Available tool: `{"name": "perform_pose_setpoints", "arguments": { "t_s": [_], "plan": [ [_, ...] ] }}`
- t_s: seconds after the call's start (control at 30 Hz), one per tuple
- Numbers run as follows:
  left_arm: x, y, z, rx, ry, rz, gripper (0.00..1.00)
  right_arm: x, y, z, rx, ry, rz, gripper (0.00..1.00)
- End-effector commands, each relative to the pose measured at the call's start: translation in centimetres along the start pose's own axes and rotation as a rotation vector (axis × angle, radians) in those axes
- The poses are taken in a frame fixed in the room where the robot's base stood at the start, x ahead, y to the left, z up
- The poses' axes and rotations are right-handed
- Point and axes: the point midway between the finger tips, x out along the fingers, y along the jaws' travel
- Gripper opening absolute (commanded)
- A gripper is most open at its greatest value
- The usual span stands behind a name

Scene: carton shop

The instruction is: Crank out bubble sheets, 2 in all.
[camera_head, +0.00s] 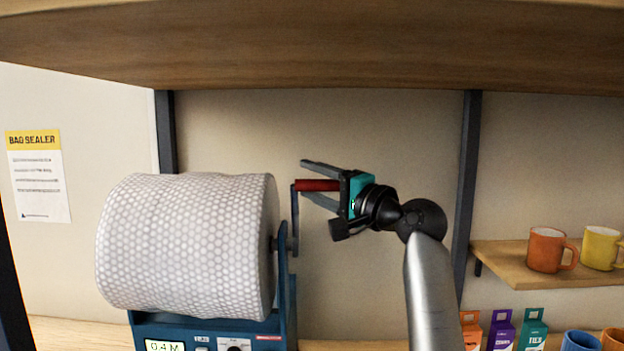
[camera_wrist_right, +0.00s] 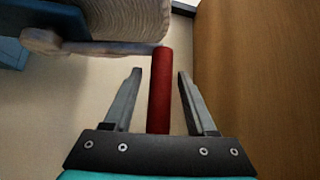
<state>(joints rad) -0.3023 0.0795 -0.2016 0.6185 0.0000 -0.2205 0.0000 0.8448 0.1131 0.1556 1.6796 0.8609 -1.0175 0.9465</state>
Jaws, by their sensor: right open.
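A large roll of white bubble wrap (camera_head: 185,245) sits on a blue dispenser (camera_head: 286,290) at the left of the head view. A grey crank arm (camera_head: 295,215) rises from the roll's right end, with a red handle (camera_head: 317,185) at its top pointing right. My right gripper (camera_head: 312,180) is open around the red handle. In the right wrist view the handle (camera_wrist_right: 160,88) stands between the two fingers (camera_wrist_right: 158,75), with gaps on both sides. The dispenser's display (camera_head: 165,346) reads 0.4 M. My left gripper is out of view.
A wooden shelf (camera_head: 300,50) runs across the top, above my right gripper. At the right, a small shelf (camera_head: 510,266) holds an orange mug (camera_head: 547,250) and a yellow mug (camera_head: 600,248). Small coloured boxes (camera_head: 502,330) stand below. A bag sealer notice (camera_head: 36,178) hangs at left.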

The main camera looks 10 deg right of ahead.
Motion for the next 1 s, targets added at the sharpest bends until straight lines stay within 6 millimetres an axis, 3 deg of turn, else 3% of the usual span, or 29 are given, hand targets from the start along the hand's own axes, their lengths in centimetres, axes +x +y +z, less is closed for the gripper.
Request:
{"name": "perform_pose_setpoints", "arguments": {
  "t_s": [0.33, 0.83, 1.0],
  "plan": [
    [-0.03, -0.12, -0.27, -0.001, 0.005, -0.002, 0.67, 0.31, 0.02, 0.02, -0.001, 0.000, 0.000, 0.57],
    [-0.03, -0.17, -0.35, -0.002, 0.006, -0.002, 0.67, 0.27, 0.03, 0.00, -0.001, 0.000, 0.001, 0.01],
    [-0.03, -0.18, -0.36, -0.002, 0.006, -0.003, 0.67, 0.27, 0.03, -0.01, -0.001, 0.000, 0.001, 0.00]
  ]
}}
